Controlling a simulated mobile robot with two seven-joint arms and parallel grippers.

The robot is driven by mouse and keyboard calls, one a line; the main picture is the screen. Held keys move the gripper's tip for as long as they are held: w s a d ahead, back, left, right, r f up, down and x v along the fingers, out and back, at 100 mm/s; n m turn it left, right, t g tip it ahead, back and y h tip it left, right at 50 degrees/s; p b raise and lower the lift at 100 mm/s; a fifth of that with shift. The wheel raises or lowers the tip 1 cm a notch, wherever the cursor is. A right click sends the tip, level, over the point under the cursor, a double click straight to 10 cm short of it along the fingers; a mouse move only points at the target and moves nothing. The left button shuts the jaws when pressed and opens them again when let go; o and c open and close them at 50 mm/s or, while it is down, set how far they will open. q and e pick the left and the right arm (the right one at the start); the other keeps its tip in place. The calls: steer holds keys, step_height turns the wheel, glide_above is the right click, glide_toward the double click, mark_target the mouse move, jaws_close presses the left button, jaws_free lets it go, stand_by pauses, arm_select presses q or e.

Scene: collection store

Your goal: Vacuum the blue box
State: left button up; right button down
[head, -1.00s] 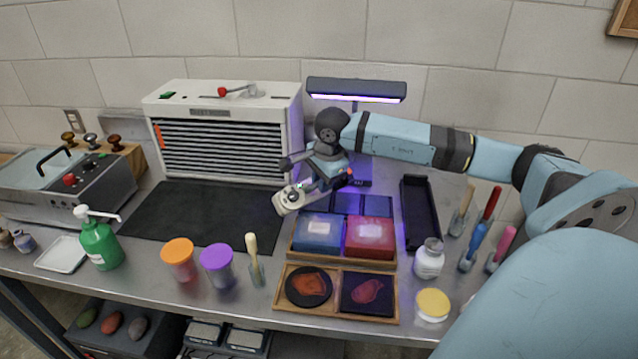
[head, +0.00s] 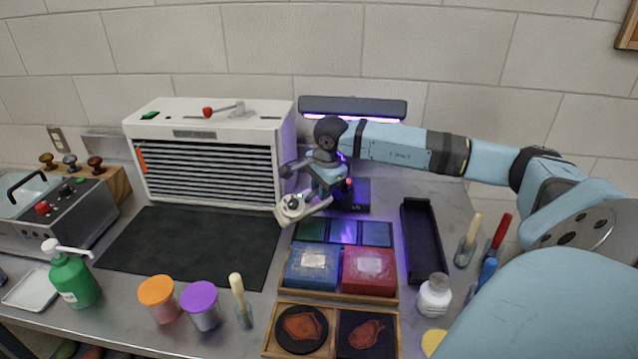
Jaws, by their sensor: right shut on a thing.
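The blue box (head: 312,268) sits closed, with a pale label on its lid, at the left in a wooden tray (head: 340,294) in the middle of the workbench. A red box (head: 368,271) with a pale label stands beside it on the right. My right gripper (head: 293,190) is behind and above the blue box, slightly to its left. It is shut on a small pale object (head: 300,208) with a round dark-centred end; I cannot tell exactly what it is. The object appears apart from the box. My left gripper is not in view.
A lamp (head: 353,107) glows violet behind my right arm. A louvred white cabinet (head: 212,128) and dark mat (head: 190,245) lie left. A black tray (head: 422,240), white jar (head: 434,295) and brushes stand right. Orange-lidded (head: 158,292) and purple-lidded (head: 200,300) jars stand at front left.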

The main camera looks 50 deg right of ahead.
steer(key=r, duration=0.5)
steer(key=r+p, duration=0.1)
steer(key=r, duration=0.1)
steer(key=shift+s+a+r, duration=0.15)
steer(key=shift+s+a, duration=0.1)
steer(key=shift+r, duration=0.3)
steer(key=shift+w+d+r+p, duration=0.15)
steer(key=shift+r+p, duration=0.6)
steer(key=shift+r, duration=0.15)
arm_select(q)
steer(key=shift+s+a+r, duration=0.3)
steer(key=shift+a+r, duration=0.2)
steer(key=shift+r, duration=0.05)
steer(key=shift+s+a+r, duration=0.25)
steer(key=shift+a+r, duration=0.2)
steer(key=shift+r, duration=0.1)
arm_select(e)
steer(key=shift+r, duration=0.45)
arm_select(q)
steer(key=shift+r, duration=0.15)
arm_select(e)
steer(key=shift+f, duration=0.1)
